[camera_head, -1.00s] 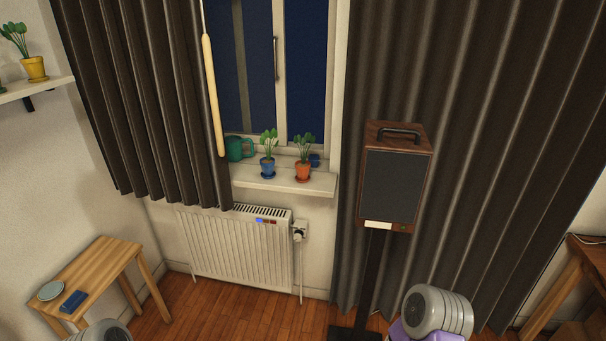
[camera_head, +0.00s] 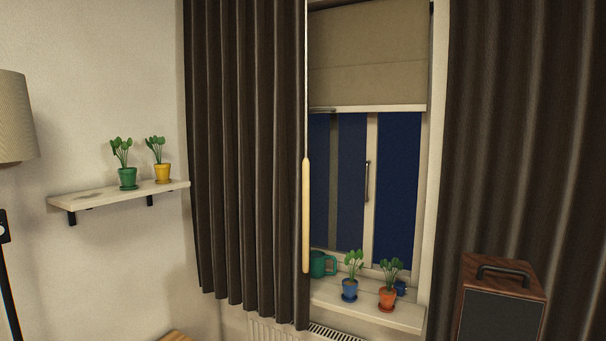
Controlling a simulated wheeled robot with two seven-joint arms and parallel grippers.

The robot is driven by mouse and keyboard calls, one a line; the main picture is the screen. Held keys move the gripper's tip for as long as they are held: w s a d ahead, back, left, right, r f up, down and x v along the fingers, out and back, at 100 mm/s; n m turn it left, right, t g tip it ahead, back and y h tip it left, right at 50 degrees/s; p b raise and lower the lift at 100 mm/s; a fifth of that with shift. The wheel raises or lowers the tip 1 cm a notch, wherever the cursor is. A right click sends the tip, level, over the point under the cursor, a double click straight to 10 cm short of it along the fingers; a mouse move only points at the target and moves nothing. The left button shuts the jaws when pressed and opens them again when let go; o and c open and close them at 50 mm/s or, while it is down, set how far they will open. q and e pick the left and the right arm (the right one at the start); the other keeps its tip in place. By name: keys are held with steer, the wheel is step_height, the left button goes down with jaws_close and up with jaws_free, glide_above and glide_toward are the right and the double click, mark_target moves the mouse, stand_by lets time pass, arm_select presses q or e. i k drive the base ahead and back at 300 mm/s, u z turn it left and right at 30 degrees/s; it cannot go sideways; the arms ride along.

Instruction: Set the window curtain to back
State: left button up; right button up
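A dark brown curtain panel (camera_head: 245,150) hangs at the left of the window and ends above the floor, in front of the radiator. A second dark curtain panel (camera_head: 520,130) hangs at the right, its lower part cut off by the picture. A pale wooden wand (camera_head: 306,215) hangs at the inner edge of the left panel. The window (camera_head: 370,180) shows between the panels, with a beige blind (camera_head: 368,60) lowered over its upper part. Neither of my grippers is in view.
The sill (camera_head: 370,312) holds a teal mug (camera_head: 320,264), a plant in a blue pot (camera_head: 350,290) and one in an orange pot (camera_head: 387,298). A wooden speaker (camera_head: 500,300) stands before the right panel. A wall shelf (camera_head: 100,199) holds two plants; a lamp shade (camera_head: 15,117) is at left.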

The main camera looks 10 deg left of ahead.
mark_target(298, 138)
steer(key=z, duration=0.1)
steer(key=k, duration=0.4)
steer(key=u, duration=0.9)
steer(key=i, duration=1)
steer(key=z, duration=0.4)
steer(key=i, duration=0.75)
steer(key=z, duration=0.45)
